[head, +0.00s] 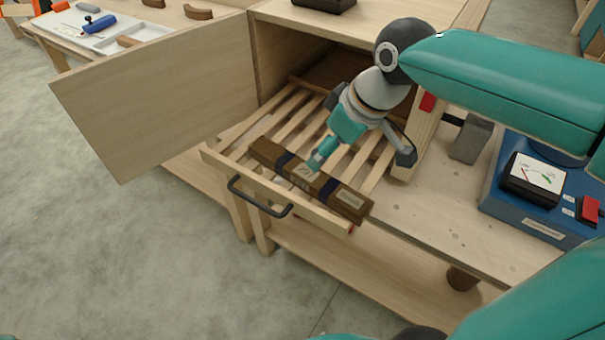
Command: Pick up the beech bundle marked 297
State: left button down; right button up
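A dark brown wooden bundle (276,157) with dark bands lies across the front of a slatted pull-out rack (222,156). It carries pale labels, one near its middle and one near its right end; I cannot read the number for sure. My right gripper (367,142) comes in from the upper right above the rack and bundle. Its dark fingers look spread to either side of a teal piece, whose tip is at or just over the bundle's middle label. I cannot tell whether that piece is held or touches the bundle. My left gripper is not in view.
The rack extends from an open wooden cabinet (283,48), its door (160,90) swung left. A black handle (258,198) is on the rack's front. A blue meter box (535,190) and a grey block (470,140) stand right on the bench. Another table (60,25) is far left.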

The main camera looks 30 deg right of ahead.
aim_at(306, 172)
jog(key=x, duration=0.8)
jog(key=shift+w+x, duration=0.2)
jog(key=shift+x, duration=1.05)
jog(key=shift+w+x, duration=0.15)
jog(key=shift+x, duration=1.15)
jog(key=shift+d+r, duration=0.15)
jog(key=shift+r, duration=0.05)
jog(key=c, duration=1.4)
grip_shut()
jog(key=shift+r, duration=0.1)
